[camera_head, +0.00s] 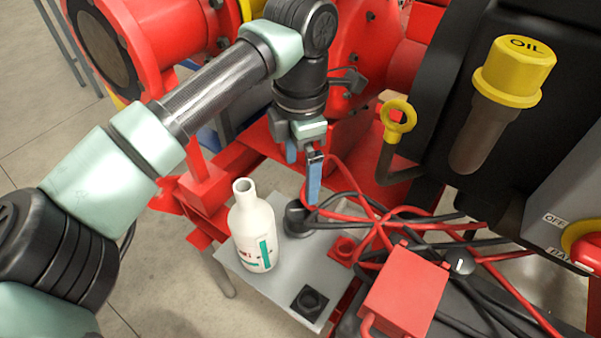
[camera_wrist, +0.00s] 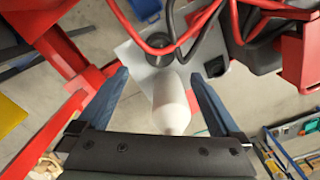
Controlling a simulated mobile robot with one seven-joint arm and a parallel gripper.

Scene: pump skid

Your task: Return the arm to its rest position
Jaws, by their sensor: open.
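My gripper (camera_head: 302,172) hangs from my arm above the grey shelf, pointing down with its blue fingers apart. In the wrist view my gripper (camera_wrist: 165,98) shows two blue fingers spread wide with nothing held between them. A white bottle (camera_head: 256,228) with an open neck and a teal-and-red label stands upright on the shelf, to the left of and below the fingers. In the wrist view the bottle (camera_wrist: 170,100) appears between the fingers, farther away than they are. My arm reaches across the upper left of the head view.
The grey shelf (camera_head: 262,283) holds a black round knob (camera_head: 297,217) beside the bottle. Red and black cables (camera_head: 385,225) run close to the fingers on the right. A yellow OIL cap (camera_head: 514,72), a yellow-ringed dipstick (camera_head: 398,118) and a red box (camera_head: 405,290) stand further right. Red pump parts (camera_head: 135,45) lie behind my arm.

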